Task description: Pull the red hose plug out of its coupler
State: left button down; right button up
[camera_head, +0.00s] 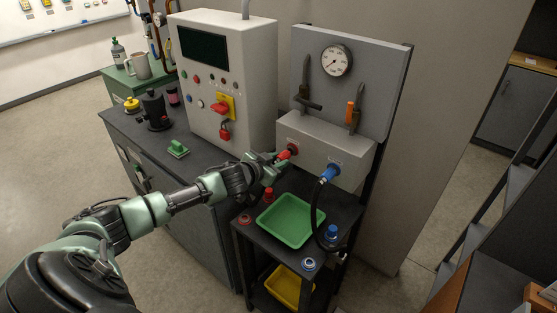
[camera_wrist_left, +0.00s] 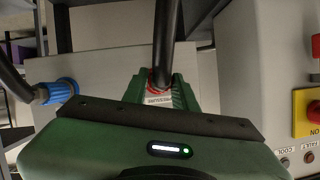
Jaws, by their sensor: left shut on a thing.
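The red hose plug (camera_head: 284,155) sits at its coupler (camera_head: 293,149) on the front of the grey panel box. My left gripper (camera_head: 279,158) is shut on the plug, with its arm reaching in from the left. In the left wrist view, the green fingers (camera_wrist_left: 160,93) close around the plug, and red shows between them. A dark hose (camera_wrist_left: 168,38) runs up in that view from between the fingers. The fingers hide most of the plug, so I cannot tell how deep it sits. My right gripper is not in view.
A blue plug (camera_head: 330,171) with a black hose (camera_head: 314,210) is beside the red one. Below, a green tray (camera_head: 291,221) stands on a dark cart among red and blue fittings. A control cabinet (camera_head: 222,75) with a red padlock (camera_head: 225,132) stands to the left.

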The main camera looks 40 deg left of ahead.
pick_arm(q)
jog(key=shift+s+a+p, duration=0.15)
jog(key=shift+s+p, duration=0.3)
jog(key=shift+s, duration=1.6)
